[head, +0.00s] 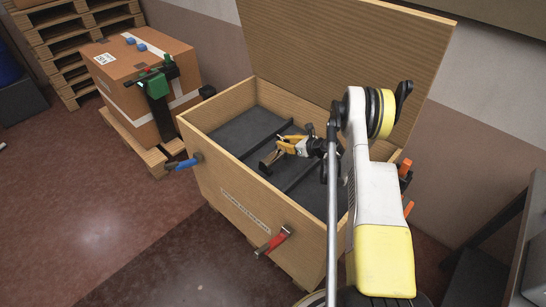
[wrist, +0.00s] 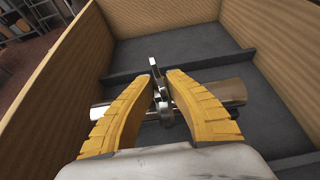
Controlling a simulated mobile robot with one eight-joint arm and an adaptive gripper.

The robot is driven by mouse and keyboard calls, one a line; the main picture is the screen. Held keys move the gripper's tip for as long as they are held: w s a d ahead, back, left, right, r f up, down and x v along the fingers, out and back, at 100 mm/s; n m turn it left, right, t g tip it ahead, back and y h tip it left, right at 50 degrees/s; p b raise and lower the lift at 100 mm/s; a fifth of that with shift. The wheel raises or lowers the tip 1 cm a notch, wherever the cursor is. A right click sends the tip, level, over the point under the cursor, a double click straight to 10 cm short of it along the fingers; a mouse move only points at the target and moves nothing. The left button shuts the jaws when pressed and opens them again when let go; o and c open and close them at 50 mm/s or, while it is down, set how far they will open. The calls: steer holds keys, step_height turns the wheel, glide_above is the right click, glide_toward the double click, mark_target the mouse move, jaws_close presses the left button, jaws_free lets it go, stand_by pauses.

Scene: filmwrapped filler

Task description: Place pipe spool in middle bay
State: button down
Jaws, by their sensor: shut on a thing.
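The pipe spool (wrist: 232,92) is a shiny metal pipe with a flange and an upright stub or handle at its middle. It lies crosswise between the yellow fingers of my gripper (wrist: 162,80), which is shut on its middle. In the head view my gripper (head: 272,158) is down inside the open wooden crate (head: 240,205), over the middle bay (head: 284,168) between two dark dividers. The spool is mostly hidden there. I cannot tell whether it touches the grey bay floor.
The crate's lid (head: 340,50) stands open behind. A cardboard box (head: 125,75) on a pallet stands at left. The far bay (wrist: 180,45) looks empty.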

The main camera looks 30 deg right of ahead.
steer(key=w+a+f+b, duration=0.2)
steer(key=a+f+b, duration=0.1)
steer(key=f, duration=0.3)
steer(key=shift+w+f, duration=0.15)
steer(key=shift+w, duration=0.05)
steer(key=shift+f, duration=0.1)
steer(key=c, duration=1.5)
jaws_free()
steer(key=shift+a, duration=0.1)
steer(key=shift+o, duration=0.2)
